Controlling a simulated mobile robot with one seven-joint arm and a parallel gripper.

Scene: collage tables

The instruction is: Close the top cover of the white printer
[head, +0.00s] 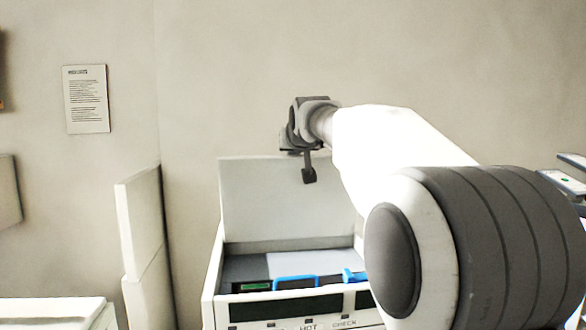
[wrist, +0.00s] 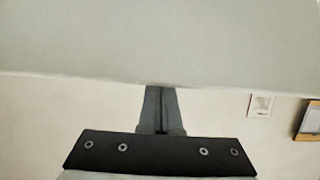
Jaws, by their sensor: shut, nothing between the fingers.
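The white printer (head: 213,290) stands in the lower middle of the head view. Its top cover (head: 262,190) is open and stands nearly upright at the back, with the dark inside and blue parts (head: 296,282) exposed. My gripper (head: 309,178) is shut and empty, pointing down at the cover's upper edge. Its fingertips overlap the cover's upper part in the head view. In the wrist view, the cover (wrist: 160,40) fills the top, and my shut fingers (wrist: 161,90) reach its edge. I cannot tell whether they touch it. My arm hides the printer's right side.
A pale upright panel (head: 141,225) stands left of the printer, with a white surface (head: 50,308) at lower left. A notice (head: 87,99) hangs on the wall. Some equipment (head: 565,180) shows at the right edge. The space above the printer is otherwise clear.

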